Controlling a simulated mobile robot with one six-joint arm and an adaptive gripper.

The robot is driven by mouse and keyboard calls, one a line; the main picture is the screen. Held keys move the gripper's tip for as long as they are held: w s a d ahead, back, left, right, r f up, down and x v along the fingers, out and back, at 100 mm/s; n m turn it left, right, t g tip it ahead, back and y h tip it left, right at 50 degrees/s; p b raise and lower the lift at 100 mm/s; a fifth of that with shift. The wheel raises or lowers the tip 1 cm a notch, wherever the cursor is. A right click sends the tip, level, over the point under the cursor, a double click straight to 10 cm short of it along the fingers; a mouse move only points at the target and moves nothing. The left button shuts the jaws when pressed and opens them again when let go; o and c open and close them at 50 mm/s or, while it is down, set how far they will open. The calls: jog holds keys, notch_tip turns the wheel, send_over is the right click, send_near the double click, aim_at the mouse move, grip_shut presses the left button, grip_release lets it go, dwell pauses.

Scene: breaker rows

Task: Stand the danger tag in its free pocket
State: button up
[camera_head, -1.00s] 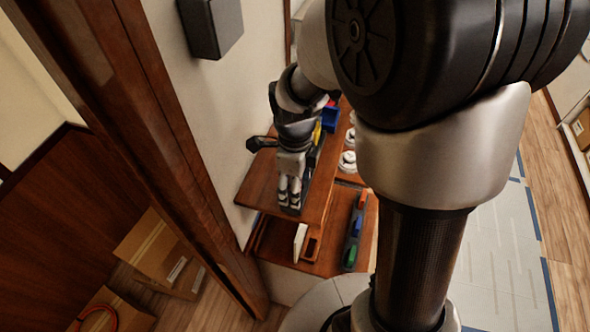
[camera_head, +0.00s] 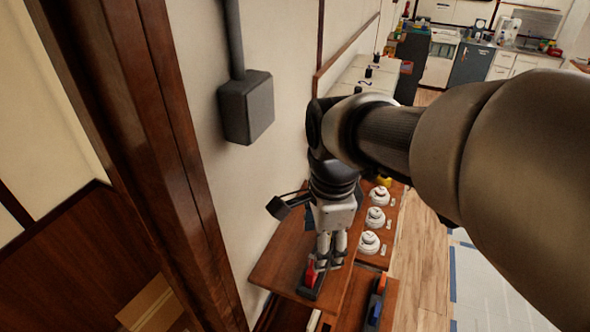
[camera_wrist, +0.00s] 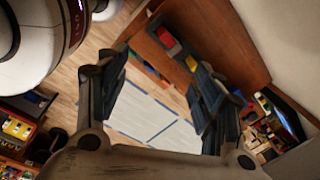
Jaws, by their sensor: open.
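A red tag (camera_head: 310,275) stands in a dark holder (camera_head: 312,290) near the front end of the upper wooden shelf. Its lettering cannot be read, so I cannot confirm that it is the danger tag. In the wrist view a red piece (camera_wrist: 165,37) and a yellow piece (camera_wrist: 190,62) show in a dark holder beyond the fingers. My gripper (camera_head: 329,263) points down just behind and right of the red tag. In the wrist view its fingers (camera_wrist: 160,95) are wide apart with nothing between them. My gripper hides part of the holder, so I cannot tell which pockets are free.
White round fittings (camera_head: 375,217) line the shelf to the right. A lower rack with coloured pieces (camera_head: 376,300) stands front right. A grey wall box (camera_head: 246,107) and a wooden post (camera_head: 165,150) are on the left. Open floor (camera_head: 428,200) lies right.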

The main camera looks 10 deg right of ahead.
jog(key=s+r+n+t, duration=0.2)
jog(key=s+n, duration=0.9)
jog(key=n, duration=0.7)
jog(key=shift+s+n+t, duration=0.2)
jog(key=shift+n+t, duration=0.2)
jog(key=shift+t, duration=0.3)
notch_tip(320, 180, down, 28)
jog(key=b, duration=2.8)
jog(key=shift+r, duration=0.1)
jog(key=shift+c, duration=0.5)
